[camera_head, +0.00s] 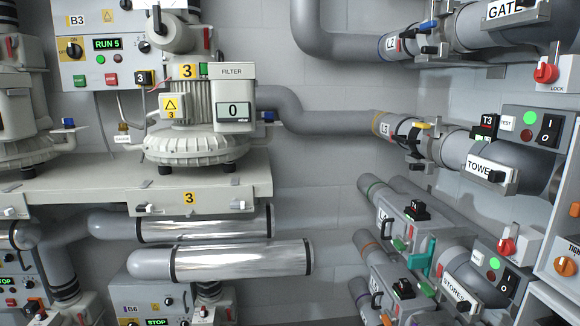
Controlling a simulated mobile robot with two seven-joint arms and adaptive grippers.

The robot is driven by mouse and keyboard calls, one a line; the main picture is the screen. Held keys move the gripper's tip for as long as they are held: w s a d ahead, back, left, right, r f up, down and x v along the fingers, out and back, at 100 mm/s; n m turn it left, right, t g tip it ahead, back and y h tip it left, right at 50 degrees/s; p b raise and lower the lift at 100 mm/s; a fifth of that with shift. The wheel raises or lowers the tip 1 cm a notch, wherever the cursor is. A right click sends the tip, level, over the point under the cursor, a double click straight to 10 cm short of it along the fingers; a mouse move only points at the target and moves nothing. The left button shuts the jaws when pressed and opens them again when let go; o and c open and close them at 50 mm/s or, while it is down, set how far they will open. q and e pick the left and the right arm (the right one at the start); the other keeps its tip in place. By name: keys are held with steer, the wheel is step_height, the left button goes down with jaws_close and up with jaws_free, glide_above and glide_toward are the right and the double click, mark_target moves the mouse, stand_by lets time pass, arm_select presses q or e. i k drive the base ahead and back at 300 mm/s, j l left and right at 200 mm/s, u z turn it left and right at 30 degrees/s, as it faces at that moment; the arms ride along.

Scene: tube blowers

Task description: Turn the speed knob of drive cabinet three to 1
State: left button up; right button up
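The light grey drive cabinet marked B3 (72,76) is on the wall at the upper left. The blower in front hides part of the cabinet's right side. Neither gripper is in view.
Blower 3 (190,145) stands on a grey shelf (100,190), its filter box (234,90) showing 0. A pipe (320,122) runs right to valves and the TOWER line. More cabinets, one marked B6 (150,292), are below. Orange-knobbed panels (565,235) stand at the right edge.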

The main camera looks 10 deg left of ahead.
mark_target(144, 46)
steer(key=u, duration=1.25)
